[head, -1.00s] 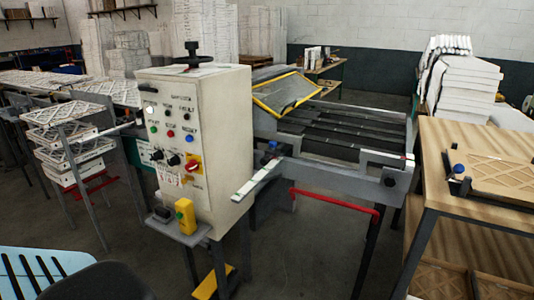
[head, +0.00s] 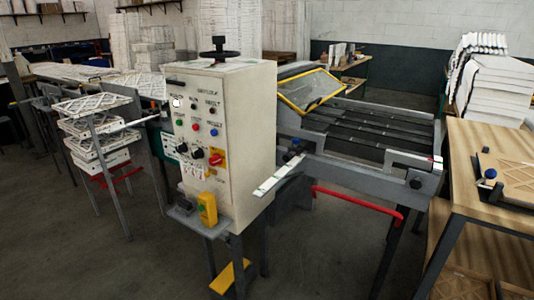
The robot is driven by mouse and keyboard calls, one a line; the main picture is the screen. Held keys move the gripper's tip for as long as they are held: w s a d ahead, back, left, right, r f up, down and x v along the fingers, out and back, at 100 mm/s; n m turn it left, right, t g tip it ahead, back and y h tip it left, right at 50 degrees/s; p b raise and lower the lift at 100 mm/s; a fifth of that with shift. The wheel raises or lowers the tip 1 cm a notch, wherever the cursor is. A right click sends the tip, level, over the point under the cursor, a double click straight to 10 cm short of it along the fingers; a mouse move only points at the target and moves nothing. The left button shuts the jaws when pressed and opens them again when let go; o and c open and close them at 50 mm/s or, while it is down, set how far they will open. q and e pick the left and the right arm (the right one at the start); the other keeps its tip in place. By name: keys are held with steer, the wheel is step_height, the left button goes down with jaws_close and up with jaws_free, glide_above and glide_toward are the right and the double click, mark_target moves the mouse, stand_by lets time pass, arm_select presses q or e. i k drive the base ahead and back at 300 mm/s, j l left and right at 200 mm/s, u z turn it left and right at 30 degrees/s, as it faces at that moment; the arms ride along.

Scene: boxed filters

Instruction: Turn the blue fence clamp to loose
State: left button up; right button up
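A small blue knob (head: 294,143) sits on the near rail of the conveyor machine, just right of the control cabinet. A second blue knob (head: 490,173) stands on a dark bracket on the wooden table at the right edge. I cannot tell from this distance which knob is the fence clamp or how either is turned. Neither of my grippers is in view.
The cream control cabinet (head: 226,150) has buttons and a yellow box (head: 207,208) at its front. The conveyor bed (head: 370,135) has a red bar (head: 360,199) below it. Racked filters (head: 97,132) stand left. The floor (head: 90,255) at front left is clear.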

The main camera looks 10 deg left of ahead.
mark_target(295, 141)
steer(key=i+l+z, duration=0.1)
steer(key=i+l, duration=0.55)
steer(key=i, duration=0.15)
